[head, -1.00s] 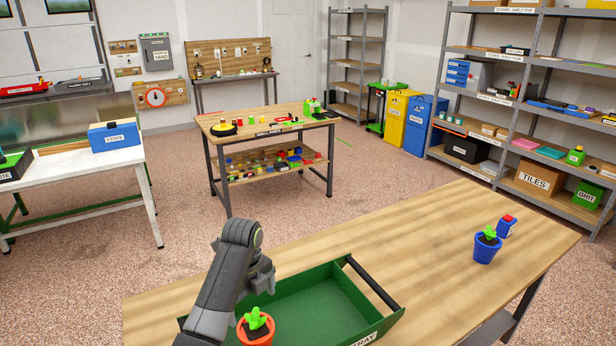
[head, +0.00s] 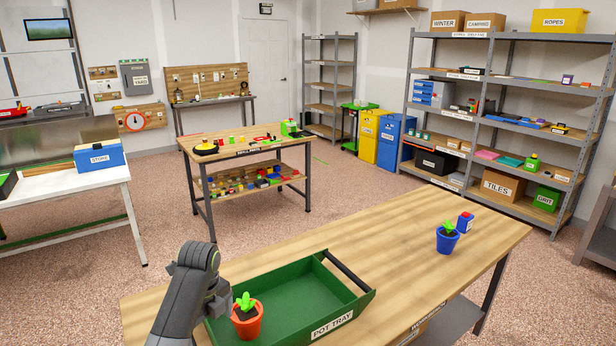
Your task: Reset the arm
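My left arm comes in from the lower left, and its dark grey gripper (head: 219,303) is at the left end of the green pot tray (head: 333,322). An orange pot (head: 247,325) with a bright green plant stands upright at that end of the tray, just right of the gripper in the picture. The fingers are dark and seen from behind, so I cannot tell whether they are open or whether they touch the pot. My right gripper is not in view.
The tray lies on a wooden workbench (head: 400,256). A blue pot (head: 447,240) with a plant and a small blue red-topped container (head: 465,221) stand at its right. The bench between tray and blue pot is clear. Shelves (head: 470,115) stand behind, beyond open floor.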

